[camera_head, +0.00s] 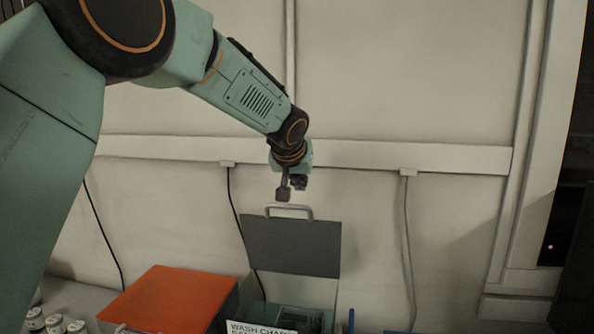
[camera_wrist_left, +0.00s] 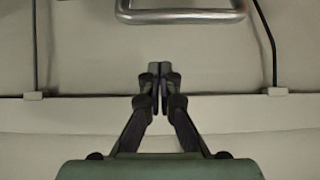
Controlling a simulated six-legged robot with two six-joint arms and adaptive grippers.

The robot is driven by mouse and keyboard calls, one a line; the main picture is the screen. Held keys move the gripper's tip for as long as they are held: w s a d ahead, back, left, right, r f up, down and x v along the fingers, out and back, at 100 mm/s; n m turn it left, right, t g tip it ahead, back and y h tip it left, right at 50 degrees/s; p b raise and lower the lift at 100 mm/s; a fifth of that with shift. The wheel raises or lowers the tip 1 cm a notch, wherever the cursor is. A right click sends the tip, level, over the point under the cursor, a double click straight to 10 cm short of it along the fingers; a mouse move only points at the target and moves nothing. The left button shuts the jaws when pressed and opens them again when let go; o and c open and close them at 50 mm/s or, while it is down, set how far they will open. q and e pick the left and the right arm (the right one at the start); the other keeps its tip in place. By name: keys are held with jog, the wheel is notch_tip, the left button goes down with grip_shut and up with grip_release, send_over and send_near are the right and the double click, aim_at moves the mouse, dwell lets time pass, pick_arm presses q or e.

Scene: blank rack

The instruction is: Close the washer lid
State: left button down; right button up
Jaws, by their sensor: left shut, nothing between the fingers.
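The washer lid (camera_head: 291,246) is a dark grey panel standing raised, close to upright, above the washer (camera_head: 300,318) at the bottom of the head view. A pale metal handle (camera_head: 289,210) sits on the lid's top edge. The handle also shows at the top of the left wrist view (camera_wrist_left: 180,16). My left gripper (camera_head: 283,196) is shut and empty, just above the handle and apart from it in the wrist view. Its closed fingertips show in the left wrist view (camera_wrist_left: 159,68). My right gripper is in neither view. The washer's lower part is cut off by the frame.
An orange-topped box (camera_head: 168,294) stands left of the washer. Several small white-capped jars (camera_head: 54,322) stand at the bottom left. A white label (camera_head: 262,328) fronts the washer. Black cables (camera_head: 234,205) hang on the pale wall behind.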

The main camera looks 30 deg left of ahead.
pick_arm(q)
jog(key=shift+s+a+f+b, duration=0.1)
jog(key=shift+s+f+b, duration=0.1)
jog(key=shift+s+f, duration=0.25)
jog(key=shift+s+f+b, duration=0.15)
jog(key=shift+s+f, duration=0.05)
jog(key=shift+s, duration=0.35)
jog(key=shift+s+d+f, duration=0.4)
jog(key=shift+s+d, duration=0.15)
jog(key=shift+d, duration=0.05)
jog(key=shift+s+a, duration=0.2)
jog(key=shift+a, duration=0.15)
jog(key=shift+d, duration=0.1)
